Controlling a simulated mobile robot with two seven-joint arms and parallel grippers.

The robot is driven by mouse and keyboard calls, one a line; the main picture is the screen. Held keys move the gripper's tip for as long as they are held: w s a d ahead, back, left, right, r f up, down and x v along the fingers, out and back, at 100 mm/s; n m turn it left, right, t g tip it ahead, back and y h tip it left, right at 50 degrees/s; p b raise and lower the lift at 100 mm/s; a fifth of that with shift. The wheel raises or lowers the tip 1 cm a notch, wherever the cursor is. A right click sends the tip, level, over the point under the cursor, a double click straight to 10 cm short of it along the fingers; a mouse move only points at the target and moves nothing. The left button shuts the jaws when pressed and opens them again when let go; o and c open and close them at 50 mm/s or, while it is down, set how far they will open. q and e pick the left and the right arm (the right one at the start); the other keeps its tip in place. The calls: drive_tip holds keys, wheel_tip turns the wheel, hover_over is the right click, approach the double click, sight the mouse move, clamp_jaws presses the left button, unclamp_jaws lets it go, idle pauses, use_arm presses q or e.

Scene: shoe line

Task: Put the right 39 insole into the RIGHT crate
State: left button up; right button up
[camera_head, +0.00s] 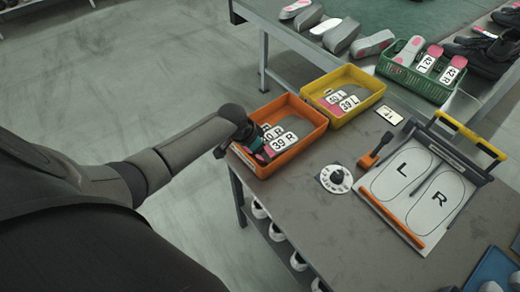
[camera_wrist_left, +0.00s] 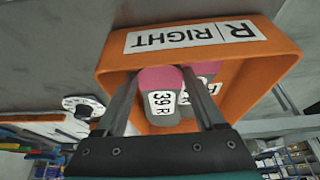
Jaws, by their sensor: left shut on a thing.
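The orange RIGHT crate (camera_head: 302,113) stands at the table's left corner; its lettered wall shows in the left wrist view (camera_wrist_left: 262,72). My left gripper (camera_head: 256,144) reaches over the crate's left side. It is shut on the right 39 insole (camera_head: 284,141), grey and pink with a white "39 R" label. In the left wrist view the insole (camera_wrist_left: 160,104) lies between my two fingers (camera_wrist_left: 160,84), within the crate's walls. Whether it touches the crate floor is hidden. Another R insole (camera_wrist_left: 207,70), its label partly covered, lies beside it in the crate. My right gripper is out of view.
A yellow crate (camera_head: 372,92) with L insoles stands behind the orange one. A dial (camera_head: 336,179), an orange-handled tool (camera_head: 374,151) and an L/R board (camera_head: 418,190) are to the right. A green basket (camera_head: 390,65) stands farther back. The front table area is clear.

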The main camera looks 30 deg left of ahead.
use_arm(q)
drive_tip(key=o, duration=1.3)
drive_tip(key=p+v, duration=0.4)
drive_tip(key=v, duration=0.9)
drive_tip(key=shift+w+d+r, duration=0.1)
drive_tip(key=shift+d+r, duration=0.05)
